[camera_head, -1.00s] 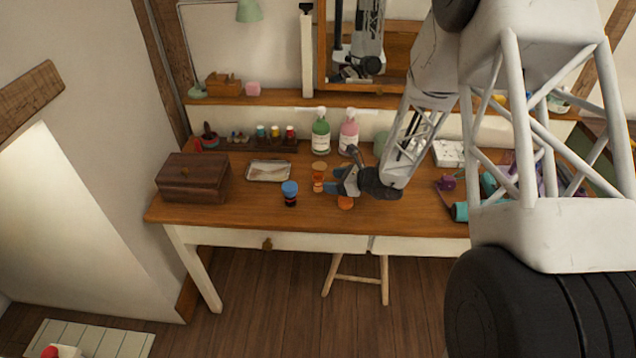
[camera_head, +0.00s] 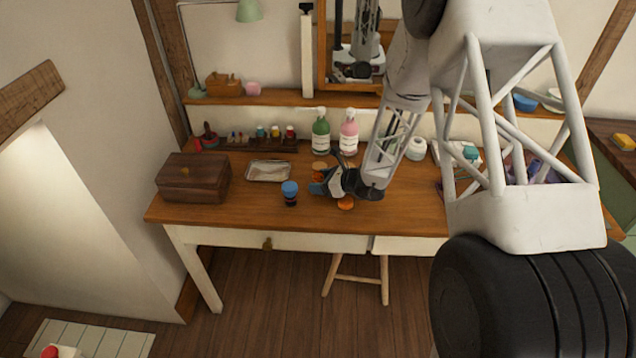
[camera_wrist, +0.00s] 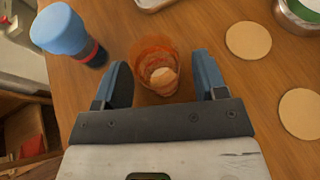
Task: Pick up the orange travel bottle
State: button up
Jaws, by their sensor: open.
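The orange travel bottle (camera_wrist: 157,62) stands on the desk and looks see-through in the wrist view. It lies between the two blue fingers of my gripper (camera_wrist: 162,74), near the fingertips, with a gap on each side. My gripper is open and holds nothing. In the head view my gripper (camera_head: 321,181) is low over the desk, and its fingers hide most or all of the bottle.
A blue-capped dark bottle (camera_head: 290,193) stands left of my gripper, close to the left finger in the wrist view (camera_wrist: 70,34). Tan discs (camera_wrist: 248,40) lie to the right. A metal tray (camera_head: 268,171), wooden box (camera_head: 193,180) and green and pink pump bottles (camera_head: 349,137) stand around.

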aim_at(314, 172)
dwell(0.5)
jog(key=c, duration=1)
jog(key=shift+r, duration=0.15)
jog(key=shift+r, duration=1.7)
jog(key=s+d, duration=0.1)
jog(key=s, duration=0.4)
jog(key=s+d+r, duration=0.1)
jog(key=s+d, duration=0.1)
jog(key=s, duration=0.3)
jog(key=s+d, duration=0.1)
jog(key=s, duration=0.4)
jog(key=shift+s+d+r, duration=0.15)
jog(key=shift+s+d, duration=0.05)
jog(key=shift+d, duration=0.1)
